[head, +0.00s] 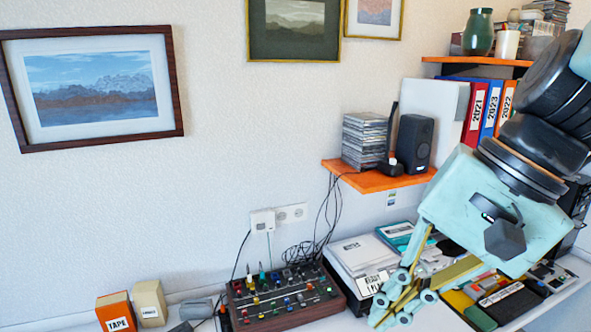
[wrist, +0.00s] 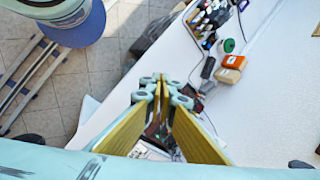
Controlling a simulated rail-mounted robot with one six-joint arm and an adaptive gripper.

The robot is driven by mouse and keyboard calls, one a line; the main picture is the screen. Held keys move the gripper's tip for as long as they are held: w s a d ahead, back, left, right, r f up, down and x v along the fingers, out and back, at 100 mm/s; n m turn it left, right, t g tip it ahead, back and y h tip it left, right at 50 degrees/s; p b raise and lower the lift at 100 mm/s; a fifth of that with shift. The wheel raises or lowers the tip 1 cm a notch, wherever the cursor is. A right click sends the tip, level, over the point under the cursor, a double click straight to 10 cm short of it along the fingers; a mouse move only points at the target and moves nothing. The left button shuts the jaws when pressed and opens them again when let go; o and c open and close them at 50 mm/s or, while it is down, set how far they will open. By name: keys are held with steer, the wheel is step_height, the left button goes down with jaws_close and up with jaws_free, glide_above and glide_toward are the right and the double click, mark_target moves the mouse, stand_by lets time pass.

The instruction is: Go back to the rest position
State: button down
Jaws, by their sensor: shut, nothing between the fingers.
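My gripper (head: 398,304) is at the right of the head view, pointing down and to the left above the white desk. Its yellow-lined fingers are shut with nothing between them. In the wrist view the closed fingertips of my gripper (wrist: 160,78) show in the middle, with the desk edge running diagonally below them. My arm comes in from the upper right of the head view and hides part of the shelf and desk behind it.
A mixer (head: 285,298) with cables stands on the desk left of my gripper. An orange shelf (head: 372,181) holds a disc stack (head: 364,140) and a black speaker (head: 411,143). Binders (head: 476,112) stand close behind my arm. A tape box (head: 116,313) sits farther left.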

steer(key=s+d+n+t+h+b, duration=0.1)
steer(key=s+d+n+t+h, duration=0.1)
steer(key=s+d+n+h, duration=0.2)
steer(key=s+d+n, duration=0.2)
steer(key=s+d, duration=0.2)
steer(key=shift+d+f+h+b, duration=0.25)
steer(key=shift+f+h+b, duration=0.15)
stand_by(0.3)
